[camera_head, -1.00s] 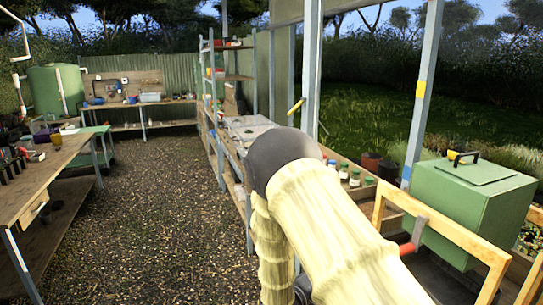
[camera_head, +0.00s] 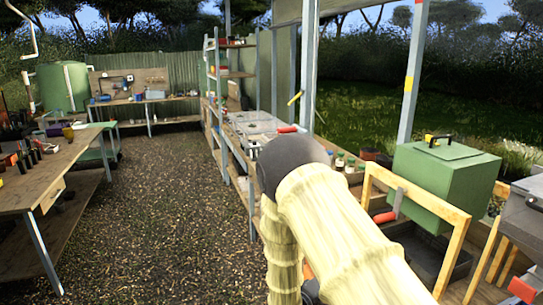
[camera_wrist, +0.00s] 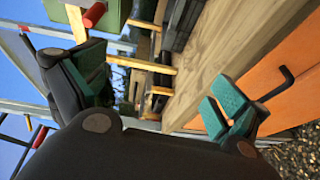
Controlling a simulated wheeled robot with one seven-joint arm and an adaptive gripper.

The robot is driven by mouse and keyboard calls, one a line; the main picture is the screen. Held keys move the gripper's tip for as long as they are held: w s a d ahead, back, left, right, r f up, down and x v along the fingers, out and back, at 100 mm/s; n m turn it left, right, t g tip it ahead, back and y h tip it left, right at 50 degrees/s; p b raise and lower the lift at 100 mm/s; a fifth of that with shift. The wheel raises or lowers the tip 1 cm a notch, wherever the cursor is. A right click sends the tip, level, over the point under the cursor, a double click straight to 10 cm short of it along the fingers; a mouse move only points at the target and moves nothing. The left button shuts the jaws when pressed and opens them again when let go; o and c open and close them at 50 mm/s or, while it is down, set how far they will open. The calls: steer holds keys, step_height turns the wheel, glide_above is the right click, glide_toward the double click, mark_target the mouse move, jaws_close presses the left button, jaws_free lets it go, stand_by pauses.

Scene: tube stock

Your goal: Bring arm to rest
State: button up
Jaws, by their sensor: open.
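My gripper (camera_wrist: 155,95) shows in the wrist view with its two green-padded fingers spread wide apart. Nothing is between the fingers. The wrist view is tilted, with a wooden board, an orange panel and gravel behind the fingers. In the head view my arm, in a cream sleeve with a dark joint, is bent in front of the camera at lower right. My gripper is hidden or out of frame there.
A green box (camera_head: 444,190) and a wooden frame (camera_head: 457,240) stand on the right beside my arm. A shelf rack (camera_head: 217,100) stands behind it. A workbench (camera_head: 50,175) is on the left. The gravel aisle (camera_head: 165,215) between is clear.

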steer(key=s+d+f+m+g+y+b, duration=0.1)
steer(key=s+d+f+g+y+b, duration=0.2)
steer(key=s+f, duration=0.75)
steer(key=s+d+f+m+g+y+b, duration=0.15)
steer(key=s+f+y, duration=0.45)
steer(key=f, duration=0.8)
steer(key=s+a+f+m+g+y+b, duration=0.1)
steer(key=s+f+m+g+y, duration=0.1)
steer(key=s, duration=1.3)
steer(key=s+a+f+m+g+y+b, duration=0.1)
steer(key=s+f+m+g+y, duration=0.1)
steer(key=s, duration=1.3)
step_height(320, 180, down, 4)
steer(key=m+g, duration=0.1)
steer(key=g, duration=0.1)
steer(key=shift+r+g+y+b, duration=0.15)
steer(key=shift+g+y+b, duration=0.15)
steer(key=shift+g+b, duration=0.05)
steer(key=shift+w+m, duration=0.1)
steer(key=shift+m, duration=0.15)
